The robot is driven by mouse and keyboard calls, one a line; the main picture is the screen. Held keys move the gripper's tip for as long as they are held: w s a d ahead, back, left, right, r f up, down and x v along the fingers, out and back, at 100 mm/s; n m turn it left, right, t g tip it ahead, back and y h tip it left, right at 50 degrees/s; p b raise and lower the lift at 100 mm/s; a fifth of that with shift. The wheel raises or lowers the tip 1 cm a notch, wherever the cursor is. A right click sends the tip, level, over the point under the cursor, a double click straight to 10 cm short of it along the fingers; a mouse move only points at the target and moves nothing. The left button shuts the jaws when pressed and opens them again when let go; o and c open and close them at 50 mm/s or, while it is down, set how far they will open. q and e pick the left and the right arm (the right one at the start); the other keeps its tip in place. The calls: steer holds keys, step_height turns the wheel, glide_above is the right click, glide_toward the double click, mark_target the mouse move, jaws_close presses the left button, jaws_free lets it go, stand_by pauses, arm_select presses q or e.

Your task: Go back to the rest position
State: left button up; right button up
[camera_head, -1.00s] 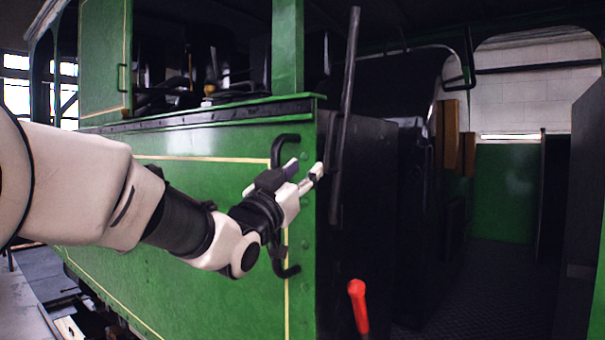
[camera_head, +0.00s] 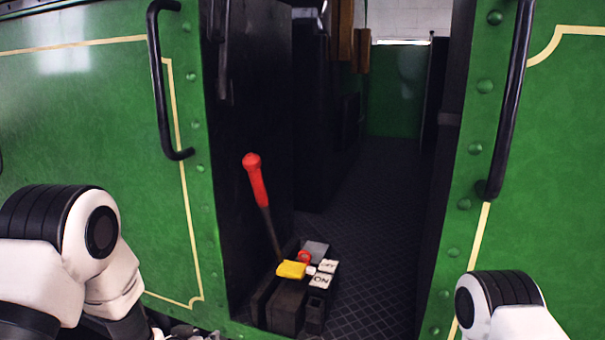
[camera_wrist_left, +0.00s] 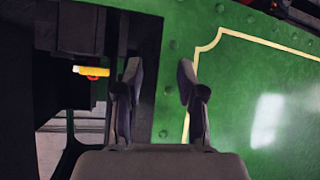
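My left arm shows at the lower left of the head view, bent in front of the green tram side (camera_head: 80,130); its fingers are not visible there. In the left wrist view my left gripper (camera_wrist_left: 159,80) has its two dark fingers apart with nothing between them. Green tram panel with a cream line lies behind and right of the fingers. At the lower right of the head view part of my right arm shows; its gripper is out of sight.
A lever with a red handle (camera_head: 256,182) leans in the doorway beside a control box (camera_head: 287,307) with a yellow part (camera_head: 291,269), a red button and ON/OFF labels. Black handrails (camera_head: 160,90) (camera_head: 512,100) flank the opening. The dark cab floor (camera_head: 370,215) beyond looks clear.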

arm_select(q)
steer(key=s+f+g+b, duration=0.1)
steer(key=s+f+g, duration=0.2)
steer(key=s+f, duration=0.9)
steer(key=s+a+f+g+b, duration=0.1)
steer(key=s+f+g, duration=0.3)
steer(key=s, duration=0.8)
steer(key=s+a+f+n+g+y, duration=0.1)
steer(key=s+f+g, duration=0.3)
steer(key=s, duration=0.8)
step_height(320, 180, down, 2)
steer(key=shift+s+a+f+y+b, duration=0.25)
steer(key=shift+s+a+y+b, duration=0.05)
steer(key=shift+s+a+b, duration=0.1)
